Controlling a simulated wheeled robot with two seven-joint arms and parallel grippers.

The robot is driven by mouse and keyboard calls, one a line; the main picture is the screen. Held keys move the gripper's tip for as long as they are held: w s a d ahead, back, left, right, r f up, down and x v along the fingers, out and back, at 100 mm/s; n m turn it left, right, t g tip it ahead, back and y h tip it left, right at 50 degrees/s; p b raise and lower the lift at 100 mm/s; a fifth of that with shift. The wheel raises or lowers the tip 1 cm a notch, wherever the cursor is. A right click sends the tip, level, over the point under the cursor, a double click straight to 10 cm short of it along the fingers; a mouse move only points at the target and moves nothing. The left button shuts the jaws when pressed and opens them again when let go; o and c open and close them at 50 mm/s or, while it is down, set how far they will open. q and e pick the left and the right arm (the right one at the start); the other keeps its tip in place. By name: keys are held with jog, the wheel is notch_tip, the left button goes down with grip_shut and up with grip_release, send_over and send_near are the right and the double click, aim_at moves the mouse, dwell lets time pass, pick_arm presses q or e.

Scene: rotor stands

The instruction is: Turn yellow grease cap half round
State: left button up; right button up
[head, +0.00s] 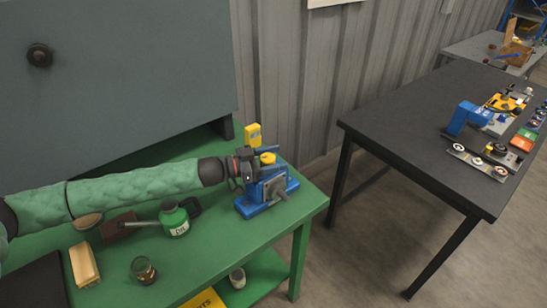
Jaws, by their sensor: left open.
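The yellow grease cap (267,158) sits on top of the blue rotor stand (249,209), near the right end of the green workbench. The stand has a grey block and a short grey shaft on its near side. My left gripper (257,164) comes in from the left at the height of the cap. It is open, with its dark jaws right beside the cap. It hides part of the stand's left side, and I cannot tell whether the fingers touch the cap. My right gripper is not in view.
A yellow box (253,134) is behind the stand. A black table (420,115) with blue and yellow parts stands right, across a floor gap.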

pick_arm(q)
jog(key=c, duration=1)
jog(key=shift+g, duration=0.3)
